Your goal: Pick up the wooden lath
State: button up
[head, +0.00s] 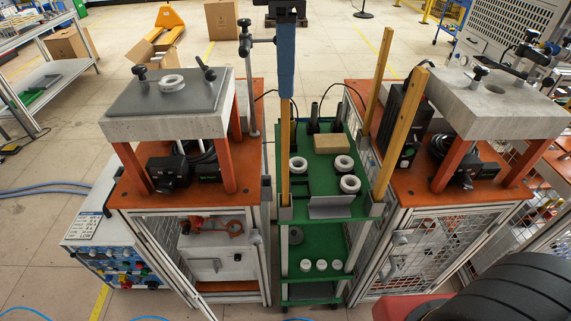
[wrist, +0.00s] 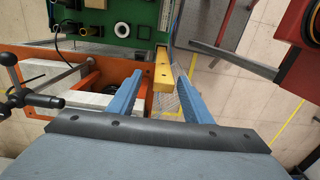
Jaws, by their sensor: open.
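A yellow wooden lath (head: 285,155) stands upright at the left front corner of the green rack in the head view. My gripper (head: 286,94) hangs over it from the top, its blue finger hiding the lath's upper part. In the wrist view the lath (wrist: 162,72) shows between the two open blue fingers of my gripper (wrist: 160,80), with a gap on each side. Whether a finger touches it cannot be told. Two more laths stand at the rack's right side, one at the front (head: 403,125) and one behind (head: 379,80).
The green rack (head: 325,232) carries white rings (head: 350,184), a cardboard-coloured block (head: 331,143) and a grey plate (head: 330,207). Orange workbenches with stone-topped stands (head: 165,125) flank it closely on both sides. Floor behind the rack is largely open.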

aim_at(285, 111)
jog(key=shift+s+f+p, duration=0.15)
jog(key=shift+f+p, duration=0.45)
jog(key=shift+f, duration=1.35)
jog(key=shift+s+f+p, duration=0.15)
jog(key=shift+f+p, duration=0.45)
jog(key=shift+f, duration=1.35)
grip_shut()
